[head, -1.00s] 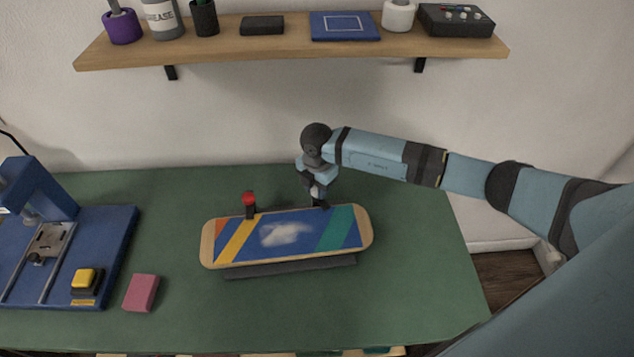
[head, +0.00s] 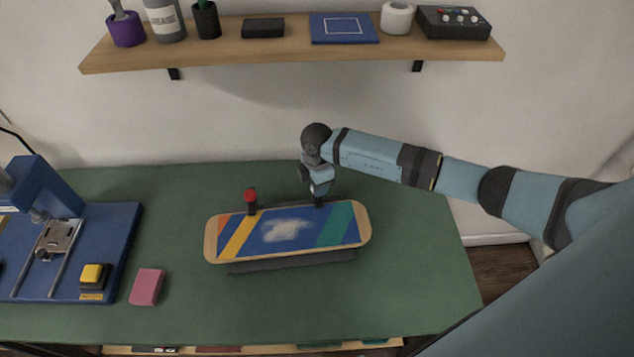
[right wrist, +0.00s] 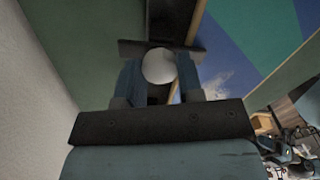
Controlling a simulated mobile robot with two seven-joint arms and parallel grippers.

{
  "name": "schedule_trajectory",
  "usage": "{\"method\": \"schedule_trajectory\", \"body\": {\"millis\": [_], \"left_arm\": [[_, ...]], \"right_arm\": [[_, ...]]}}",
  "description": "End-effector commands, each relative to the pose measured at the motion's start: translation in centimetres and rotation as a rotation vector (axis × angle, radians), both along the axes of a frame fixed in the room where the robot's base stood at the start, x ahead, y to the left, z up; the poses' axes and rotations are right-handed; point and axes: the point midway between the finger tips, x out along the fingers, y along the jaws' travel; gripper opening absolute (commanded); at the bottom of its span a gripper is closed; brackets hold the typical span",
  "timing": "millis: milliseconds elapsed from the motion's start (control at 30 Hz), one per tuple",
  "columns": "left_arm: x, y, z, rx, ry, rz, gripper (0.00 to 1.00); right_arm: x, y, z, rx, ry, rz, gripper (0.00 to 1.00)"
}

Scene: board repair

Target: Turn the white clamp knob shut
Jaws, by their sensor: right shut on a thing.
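The white clamp knob (right wrist: 158,66) shows in the right wrist view as a round white top between the two blue fingers of my right gripper (right wrist: 160,80). The gripper is shut on it. In the head view my right gripper (head: 319,190) points down at the far edge of the skateboard deck (head: 345,212), and it hides the knob. The deck, with blue, yellow, orange and green bands and a pale patch, lies on a dark support. A second clamp with a red knob (head: 250,194) stands at the deck's far edge, left of my gripper. My left gripper is not in view.
A blue press machine (head: 118,225) with a yellow button (head: 93,272) stands at the left of the green table (head: 410,290). A pink block (head: 147,287) lies beside it. A wooden shelf (head: 290,57) with several items hangs above. The table's right side is clear.

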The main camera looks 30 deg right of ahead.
Motion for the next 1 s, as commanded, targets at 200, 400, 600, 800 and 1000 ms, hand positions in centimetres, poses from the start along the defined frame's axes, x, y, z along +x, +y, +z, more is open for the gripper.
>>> {"method": "schedule_trajectory", "body": {"millis": [200,400,600,800,1000], "left_arm": [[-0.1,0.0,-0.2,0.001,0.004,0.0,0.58],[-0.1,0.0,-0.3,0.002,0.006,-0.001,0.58],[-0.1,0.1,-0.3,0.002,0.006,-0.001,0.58],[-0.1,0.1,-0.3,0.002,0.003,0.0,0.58],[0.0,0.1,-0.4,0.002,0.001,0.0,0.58]], "right_arm": [[0.1,-0.1,0.1,0.0,-0.002,-0.002,0.11],[0.1,-0.1,0.1,0.0,-0.002,-0.002,0.6],[0.0,0.0,0.0,0.0,-0.001,-0.001,0.6],[0.1,0.0,1.0,0.002,-0.003,0.0,0.6],[0.2,0.0,4.9,0.002,-0.006,0.0,0.6]]}}
